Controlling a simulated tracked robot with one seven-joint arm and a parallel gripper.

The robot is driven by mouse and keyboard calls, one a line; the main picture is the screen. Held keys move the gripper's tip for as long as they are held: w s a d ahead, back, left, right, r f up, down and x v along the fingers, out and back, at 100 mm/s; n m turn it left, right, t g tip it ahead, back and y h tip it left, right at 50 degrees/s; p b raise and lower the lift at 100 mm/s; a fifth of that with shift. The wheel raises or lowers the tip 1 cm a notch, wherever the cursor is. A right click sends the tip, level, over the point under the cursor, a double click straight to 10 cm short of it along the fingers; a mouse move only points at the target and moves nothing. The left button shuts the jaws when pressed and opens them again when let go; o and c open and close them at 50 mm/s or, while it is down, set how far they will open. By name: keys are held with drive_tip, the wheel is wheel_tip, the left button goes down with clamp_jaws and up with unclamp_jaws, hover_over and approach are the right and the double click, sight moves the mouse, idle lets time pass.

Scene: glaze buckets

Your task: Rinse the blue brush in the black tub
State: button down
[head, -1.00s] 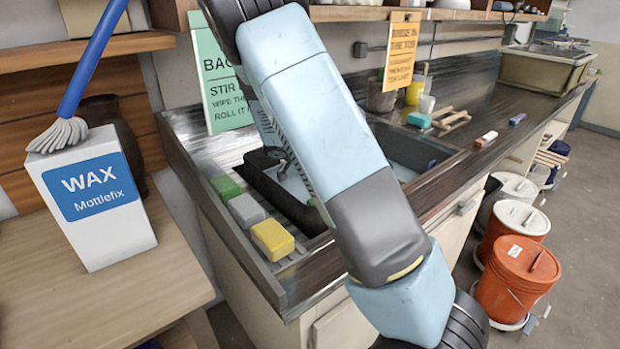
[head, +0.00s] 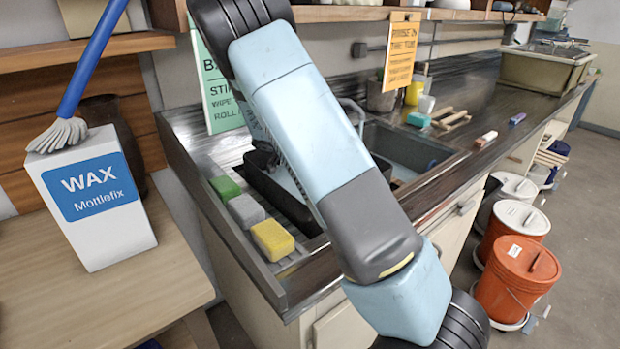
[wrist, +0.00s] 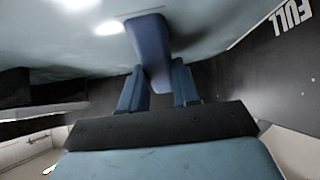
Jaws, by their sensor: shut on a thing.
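My gripper (wrist: 159,74) is shut on a dark blue handle, the blue brush (wrist: 150,45), seen in the wrist view. Its far end meets the pale water, and its bristles are hidden. The black tub's dark wall (wrist: 235,85) surrounds the water, with white "FULL" lettering at the upper right.
Another blue-handled brush (head: 82,75) with grey bristles is at the white wax box (head: 103,215) on the left. Green, grey and yellow sponges (head: 272,240) line the drainboard before the tub.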

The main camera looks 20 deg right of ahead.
drive_tip(key=shift+w, duration=0.2)
drive_tip(key=shift+s+d, duration=1.25)
drive_tip(key=shift+s, duration=2)
drive_tip(key=shift+w+a, duration=0.45)
drive_tip(key=shift+w, duration=0.65)
drive_tip(key=shift+w+a, duration=0.4)
drive_tip(key=shift+w, duration=0.65)
drive_tip(key=shift+w+a, duration=0.45)
drive_tip(key=shift+w, duration=0.65)
drive_tip(key=s+d, duration=0.2)
drive_tip(key=s, duration=0.4)
drive_tip(key=shift+s+d, duration=0.25)
drive_tip(key=shift+d, duration=0.1)
drive_tip(key=shift+r, duration=0.15)
wheel_tip(320, 180, up, 10)
drive_tip(key=shift+r, duration=0.25)
wheel_tip(320, 180, up, 8)
drive_tip(key=shift+f, duration=0.25)
